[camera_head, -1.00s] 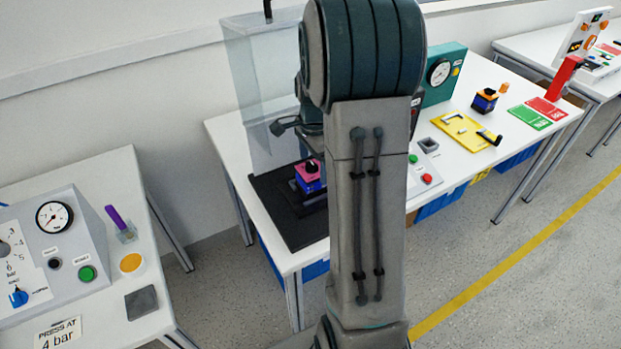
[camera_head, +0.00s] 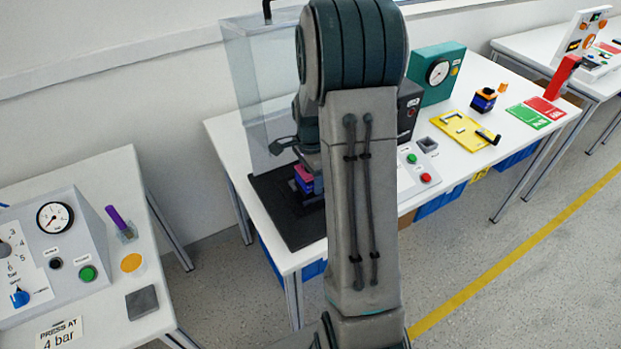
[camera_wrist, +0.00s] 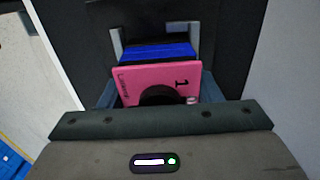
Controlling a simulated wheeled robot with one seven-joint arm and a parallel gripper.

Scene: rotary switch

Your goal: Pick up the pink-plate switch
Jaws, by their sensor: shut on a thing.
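The pink-plate switch (camera_wrist: 128,84) shows close up in the wrist view, with its pink face marked "1", a black knob and a blue body behind it. My gripper (camera_wrist: 155,97) is shut on it; the fingers are mostly hidden behind the palm edge. In the head view the switch (camera_head: 305,180) is over the black mat (camera_head: 295,235) on the middle table, with my gripper (camera_head: 301,160) just above and around it. Whether the switch touches the mat is hard to tell.
A clear upright panel (camera_head: 262,90) stands behind the mat. To the right are a teal gauge box (camera_head: 437,70), a yellow plate (camera_head: 466,131) and another switch with an orange top (camera_head: 485,100). A press console (camera_head: 60,250) stands on the left table.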

